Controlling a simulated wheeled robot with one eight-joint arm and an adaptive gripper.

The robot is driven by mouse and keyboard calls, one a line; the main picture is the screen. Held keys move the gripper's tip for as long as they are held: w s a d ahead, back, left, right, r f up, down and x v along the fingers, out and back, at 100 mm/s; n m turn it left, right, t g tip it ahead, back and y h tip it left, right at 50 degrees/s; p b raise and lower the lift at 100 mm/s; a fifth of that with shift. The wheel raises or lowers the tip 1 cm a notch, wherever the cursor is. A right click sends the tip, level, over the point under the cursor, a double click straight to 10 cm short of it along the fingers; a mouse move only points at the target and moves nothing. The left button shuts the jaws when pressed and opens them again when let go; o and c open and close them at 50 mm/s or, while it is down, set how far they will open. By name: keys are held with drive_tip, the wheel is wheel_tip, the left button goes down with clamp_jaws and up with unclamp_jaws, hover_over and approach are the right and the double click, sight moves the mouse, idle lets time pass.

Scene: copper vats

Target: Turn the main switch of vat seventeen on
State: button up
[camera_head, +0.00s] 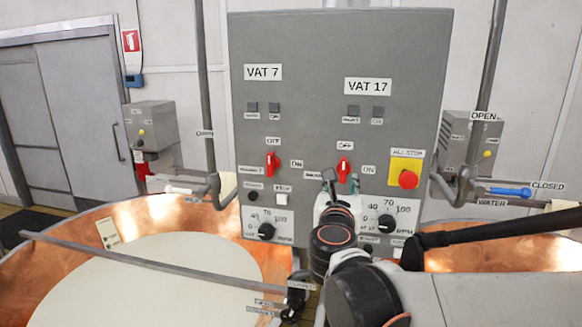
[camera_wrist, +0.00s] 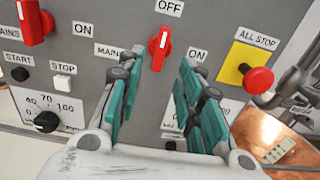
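The grey control panel (camera_head: 330,60) carries a "VAT 17" label (camera_head: 368,86) on its right half. Below it is the red main switch of vat 17 (camera_head: 343,170), between "MAIN" and "ON" labels with "OFF" above. In the wrist view this switch (camera_wrist: 160,45) is upright, its white mark toward "OFF". My gripper (camera_head: 341,183) is in front of it, its lower part partly covered in the head view. In the wrist view my gripper (camera_wrist: 161,70) is open, teal-padded fingers apart, one toward each side of the switch. Contact with the switch cannot be told.
The red all-stop button (camera_head: 408,179) on a yellow plate is close to the right. The vat 7 switch (camera_head: 272,162) is to the left. A speed knob (camera_head: 386,223) is below. Copper vats (camera_head: 165,212) and pipes with valve handles flank the panel.

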sight(343, 174)
drive_tip(key=x, duration=0.7)
drive_tip(key=shift+w+p, duration=0.3)
drive_tip(key=shift+p, duration=0.1)
clamp_jaws()
